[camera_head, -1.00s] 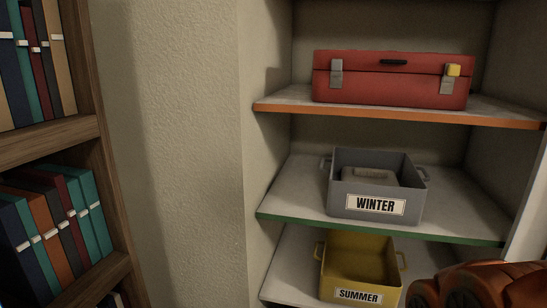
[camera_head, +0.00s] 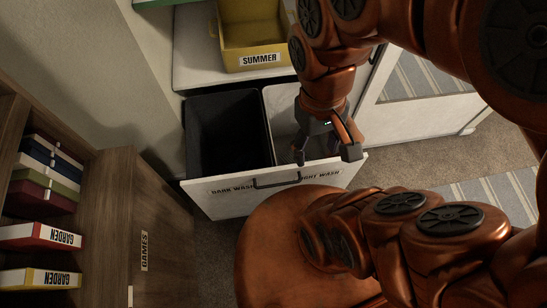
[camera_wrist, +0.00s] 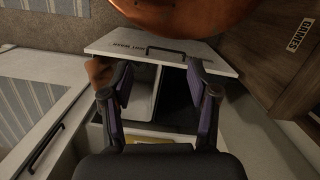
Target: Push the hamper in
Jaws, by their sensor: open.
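The hamper is a pull-out unit with a white front panel (camera_head: 230,203) and a black bar handle (camera_head: 277,180). It stands pulled out from the white cabinet. A black bin (camera_head: 228,135) sits in its left half and a pale bin (camera_head: 277,103) in its right half. The left label reads DARK WASH; my gripper partly covers the right one. My gripper (camera_head: 325,154) is open and empty, over the pale bin near the panel's top edge. The wrist view shows the open fingers (camera_wrist: 158,76) with the panel (camera_wrist: 205,53) beyond; I cannot tell whether they touch it.
A yellow SUMMER box (camera_head: 258,45) sits on the shelf above the hamper. A wooden bookcase (camera_head: 118,200) with a GAMES label and GARDEN binders stands at the left. White cabinet fronts (camera_head: 415,125) and striped rugs (camera_head: 500,200) lie to the right.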

